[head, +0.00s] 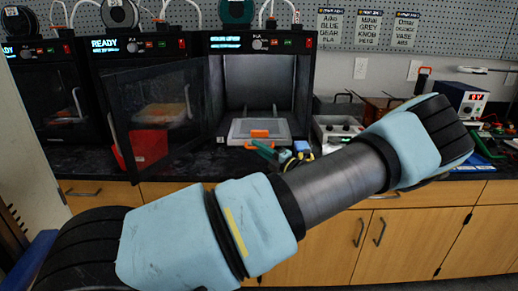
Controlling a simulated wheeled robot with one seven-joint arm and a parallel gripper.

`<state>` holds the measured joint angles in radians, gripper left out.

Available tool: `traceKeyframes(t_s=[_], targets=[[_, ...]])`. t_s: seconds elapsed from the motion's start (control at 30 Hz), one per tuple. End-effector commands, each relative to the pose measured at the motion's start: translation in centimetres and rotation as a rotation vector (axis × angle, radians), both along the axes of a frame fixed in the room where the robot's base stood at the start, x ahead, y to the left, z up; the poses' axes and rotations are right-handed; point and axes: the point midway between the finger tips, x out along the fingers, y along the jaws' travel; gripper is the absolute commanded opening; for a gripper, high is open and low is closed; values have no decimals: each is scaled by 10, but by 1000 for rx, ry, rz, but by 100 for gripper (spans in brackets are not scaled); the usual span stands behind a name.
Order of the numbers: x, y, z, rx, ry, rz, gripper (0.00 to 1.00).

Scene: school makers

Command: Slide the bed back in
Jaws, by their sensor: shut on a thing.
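My gripper (262,146) is in front of the bed, small and partly hidden by my own arm. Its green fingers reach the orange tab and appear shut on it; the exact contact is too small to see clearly.
The printer's tinted door (150,115) is swung open to the left, with a red bin (150,146) behind it. A grey tray (338,128) and a power supply (466,100) stand to the right. Wooden cabinets (400,240) are below the bench.

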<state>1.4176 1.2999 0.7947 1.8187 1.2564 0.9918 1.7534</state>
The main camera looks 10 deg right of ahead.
Motion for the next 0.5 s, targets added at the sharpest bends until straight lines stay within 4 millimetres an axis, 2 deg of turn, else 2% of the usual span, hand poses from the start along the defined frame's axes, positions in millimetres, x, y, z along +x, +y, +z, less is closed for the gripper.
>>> traceKeyframes(t_s=[0.17,0.5], targets=[[5,-1,-2,-1,2,1,0],[77,-15,-3,-4,0,-1,0]])
